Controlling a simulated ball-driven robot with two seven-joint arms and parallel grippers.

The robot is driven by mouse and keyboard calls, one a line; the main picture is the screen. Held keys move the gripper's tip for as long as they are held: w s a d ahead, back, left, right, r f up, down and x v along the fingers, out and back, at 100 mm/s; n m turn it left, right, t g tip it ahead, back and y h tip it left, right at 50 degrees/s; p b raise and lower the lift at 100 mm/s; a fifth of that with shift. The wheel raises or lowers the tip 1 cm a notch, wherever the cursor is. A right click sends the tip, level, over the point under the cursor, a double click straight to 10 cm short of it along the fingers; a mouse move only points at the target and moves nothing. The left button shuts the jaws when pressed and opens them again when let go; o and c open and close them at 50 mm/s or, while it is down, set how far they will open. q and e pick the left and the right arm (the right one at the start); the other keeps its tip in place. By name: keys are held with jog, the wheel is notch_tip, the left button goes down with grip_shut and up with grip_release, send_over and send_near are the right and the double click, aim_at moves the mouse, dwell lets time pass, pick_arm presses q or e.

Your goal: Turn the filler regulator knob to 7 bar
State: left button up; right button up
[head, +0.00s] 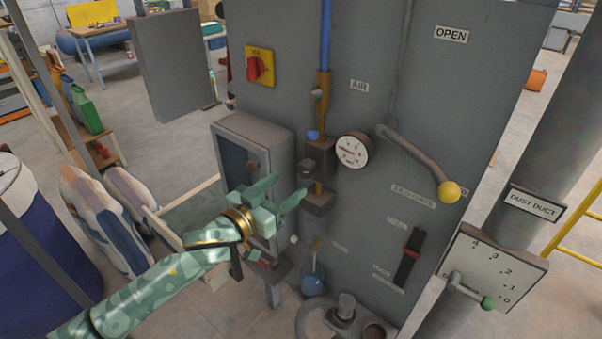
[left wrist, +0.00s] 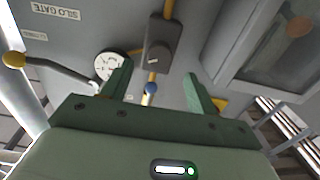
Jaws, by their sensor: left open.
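A small blue knob (head: 312,135) sits on the air line, just above a dark regulator body (head: 318,160) on the grey panel. The left wrist view shows this blue knob (left wrist: 151,88) between the fingers in the picture, with the dark body (left wrist: 159,45) beyond it. A round white gauge (head: 352,150) is right of the body; its reading is too small to tell. My left gripper (head: 291,185) is open and empty, left of and below the knob in the head view, apart from the panel. My right gripper is out of view.
A silo gate lever with a yellow ball (head: 449,191) juts out at the right. A grey cabinet (head: 252,128) stands left of the air line, close behind my left gripper. A red rotary switch (head: 260,67) is at upper left. A numbered lever plate (head: 495,268) is at lower right.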

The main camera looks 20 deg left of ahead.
aim_at(303, 173)
pick_arm(q)
jog(key=x, duration=0.6)
jog(key=shift+w, duration=0.2)
jog(key=c, duration=1)
